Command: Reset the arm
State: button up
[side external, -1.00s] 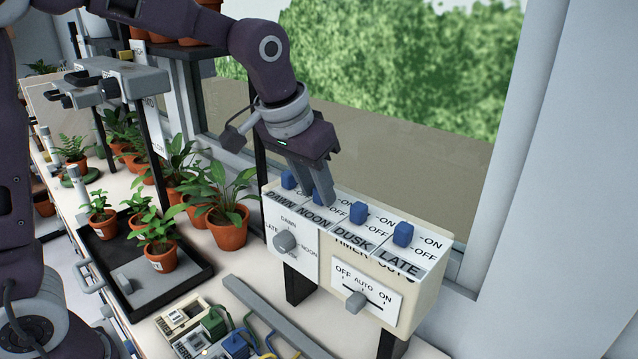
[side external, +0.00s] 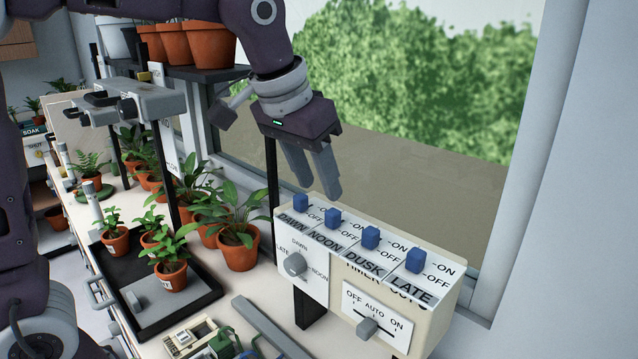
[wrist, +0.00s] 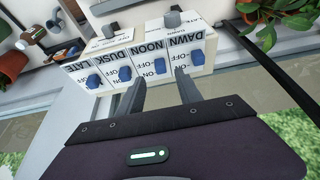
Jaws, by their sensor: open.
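My gripper (side external: 320,195) is open and empty, its fingers pointing down just above the back of the cream timer box (side external: 432,312). The box top has a row of blue switches: DAWN (side external: 301,201), NOON (side external: 333,216), DUSK (side external: 371,238) and LATE (side external: 415,260). The fingertips appear apart from the switches, nearest to DAWN and NOON. In the wrist view, my gripper (wrist: 157,77) has its fingers spread, with the NOON switch (wrist: 160,66) beyond the gap. I cannot tell clearly which way each switch is set.
The box front has a round dial (side external: 296,265) and an OFF-AUTO-ON knob (side external: 367,327). Potted plants (side external: 239,252) and a black tray (side external: 213,293) stand to the left. A shelf of terracotta pots (side external: 209,46) is behind my arm. The window side is open.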

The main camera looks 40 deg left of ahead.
jog(key=s+a+f, duration=0.2)
jog(key=s+f, duration=0.1)
jog(key=s, duration=0.8)
jog(key=s+a+f+t, duration=0.1)
jog(key=s+a+f, duration=0.1)
jog(key=s, duration=0.9)
jog(key=shift+s+a+f, duration=0.2)
jog(key=shift+a+f, duration=0.1)
jog(key=shift+f, duration=0.25)
